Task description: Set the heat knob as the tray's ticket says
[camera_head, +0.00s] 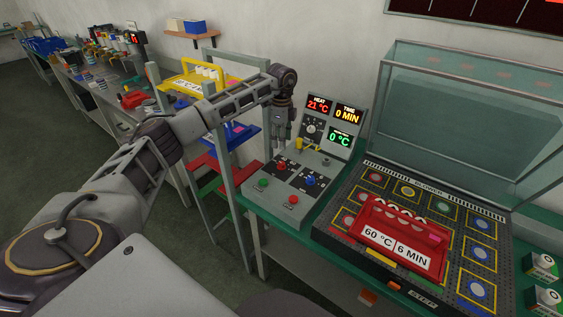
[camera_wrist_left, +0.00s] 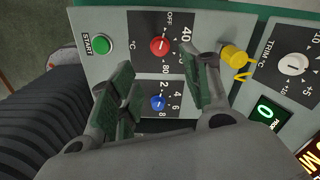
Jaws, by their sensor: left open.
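The HEAT display (camera_head: 319,105) shows 21 °C. My left gripper (camera_head: 279,142) is open and empty above the panel. In the left wrist view its green-padded fingers (camera_wrist_left: 162,68) appear on either side of the red knob; contact does not show. My right gripper is not in view.
A blue knob (camera_wrist_left: 158,103), a green START button (camera_wrist_left: 103,45) and a yellow knob-like part (camera_wrist_left: 235,55) sit close to the red knob. The white TRIM knob (camera_wrist_left: 292,65) lies farther right.

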